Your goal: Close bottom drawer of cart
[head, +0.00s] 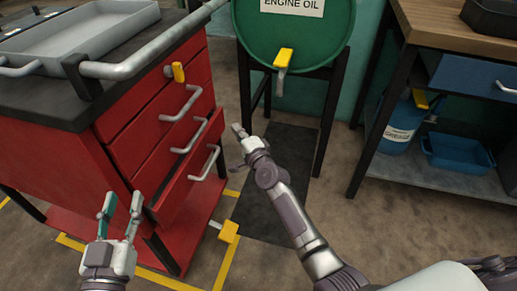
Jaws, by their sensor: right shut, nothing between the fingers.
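The red cart (60,165) stands at the left. Its bottom drawer (183,188) sticks out past the drawers above it, and a grey handle (206,164) is on its front. My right gripper (239,131) is shut and empty, to the right of the drawer's front and apart from the handle in the picture. My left gripper (122,207) is open and empty, in front of the cart's near side, left of the drawer's near end. The drawer's inside is mostly hidden.
A green engine oil drum (290,38) stands on a black frame behind a dark mat (275,170). A workbench (450,35) with a blue bin (458,155) below is at the right. A yellow caster pedal (228,231) sits low by the cart.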

